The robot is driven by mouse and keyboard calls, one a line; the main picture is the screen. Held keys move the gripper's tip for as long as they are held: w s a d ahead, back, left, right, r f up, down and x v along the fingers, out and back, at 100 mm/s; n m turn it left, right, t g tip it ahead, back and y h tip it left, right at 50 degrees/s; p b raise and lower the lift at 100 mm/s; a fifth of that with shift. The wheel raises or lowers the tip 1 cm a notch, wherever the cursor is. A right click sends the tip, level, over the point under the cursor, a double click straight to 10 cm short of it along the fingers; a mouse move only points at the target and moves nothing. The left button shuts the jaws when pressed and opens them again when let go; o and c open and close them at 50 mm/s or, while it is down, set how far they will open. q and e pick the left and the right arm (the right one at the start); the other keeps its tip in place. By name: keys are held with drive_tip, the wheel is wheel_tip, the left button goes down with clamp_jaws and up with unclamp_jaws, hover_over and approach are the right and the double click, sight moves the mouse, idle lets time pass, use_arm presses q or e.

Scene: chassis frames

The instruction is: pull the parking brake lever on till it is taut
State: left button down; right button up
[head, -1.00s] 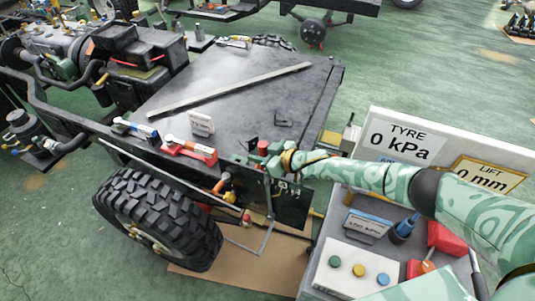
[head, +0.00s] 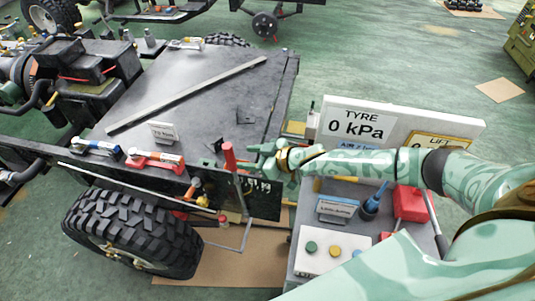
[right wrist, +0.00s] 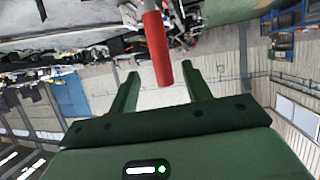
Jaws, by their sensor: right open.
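The parking brake lever with its red grip (head: 229,157) stands near upright at the near right corner of the black chassis deck. My right gripper (head: 254,160) is open just right of the grip. In the right wrist view the red grip (right wrist: 157,48) shows in the gap between the two open green fingers (right wrist: 161,72), its end near the fingertips. Neither finger visibly touches it. How deep the grip sits between them is hard to tell. The lever's lower part is partly hidden in the head view. My left gripper is not in view.
A blue tool (head: 96,148) and a red tool (head: 154,161) lie along the deck's near edge beside a small sign (head: 163,132). The TYRE display board (head: 400,113) stands right of the chassis. A button box (head: 333,253) sits below my right arm.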

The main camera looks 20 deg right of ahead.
drive_tip(key=v, duration=0.6)
drive_tip(key=shift+s+d, duration=0.25)
drive_tip(key=shift+r, duration=0.1)
